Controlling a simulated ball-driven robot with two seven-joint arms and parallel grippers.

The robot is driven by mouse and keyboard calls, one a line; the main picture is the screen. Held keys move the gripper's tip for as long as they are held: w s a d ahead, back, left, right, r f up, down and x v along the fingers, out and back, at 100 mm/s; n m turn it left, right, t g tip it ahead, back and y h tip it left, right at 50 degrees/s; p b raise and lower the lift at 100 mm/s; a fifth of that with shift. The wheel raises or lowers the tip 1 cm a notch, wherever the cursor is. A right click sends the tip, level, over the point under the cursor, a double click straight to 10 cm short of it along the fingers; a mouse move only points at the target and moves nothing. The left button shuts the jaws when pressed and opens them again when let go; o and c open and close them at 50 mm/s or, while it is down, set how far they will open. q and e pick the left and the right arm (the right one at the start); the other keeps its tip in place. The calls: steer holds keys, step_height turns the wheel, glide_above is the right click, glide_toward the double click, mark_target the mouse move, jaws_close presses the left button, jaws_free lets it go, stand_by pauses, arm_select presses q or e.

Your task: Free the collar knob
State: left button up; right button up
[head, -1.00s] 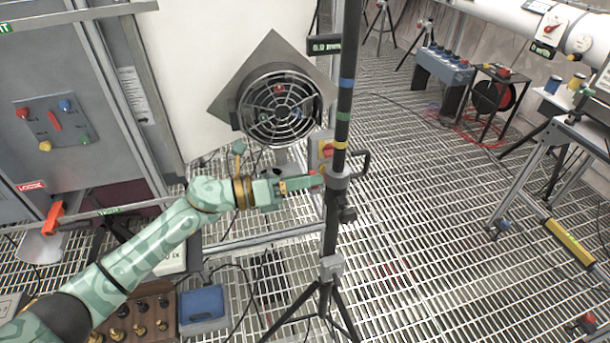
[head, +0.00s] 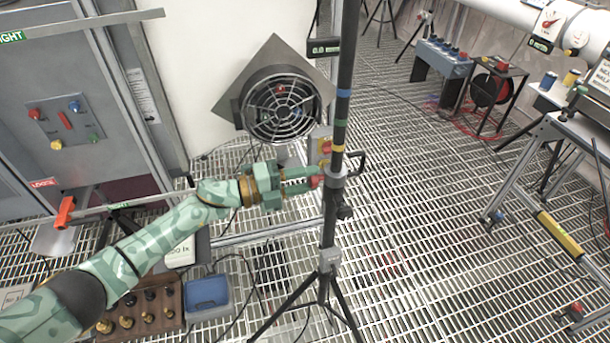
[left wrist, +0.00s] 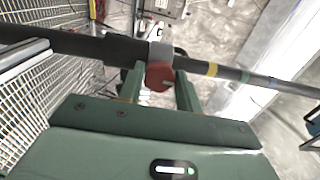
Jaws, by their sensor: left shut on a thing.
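The collar (head: 336,180) is a grey ring around the dark upright pole (head: 340,110) of a tripod stand, with a black handle on its right side. Its red knob (head: 315,181) faces left toward my left arm. My left gripper (head: 312,182) reaches in from the left and is shut on the red knob. In the left wrist view the red knob (left wrist: 160,76) sits between the two green fingers (left wrist: 161,84), against the grey collar (left wrist: 160,52). My right gripper is not in view.
A round fan (head: 282,105) on a dark square plate stands behind the pole. A wooden rack of brass pieces (head: 150,315) and a blue box (head: 206,292) are at lower left. Tripod legs (head: 322,290) spread below.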

arm_select(q)
steer(key=shift+w+n+p, duration=0.1)
steer(key=shift+n+p, duration=0.25)
steer(key=shift+n, duration=0.75)
steer(key=o, duration=1)
steer(key=shift+f, duration=0.1)
steer(key=v, duration=1.6)
steer(key=shift+a, duration=0.2)
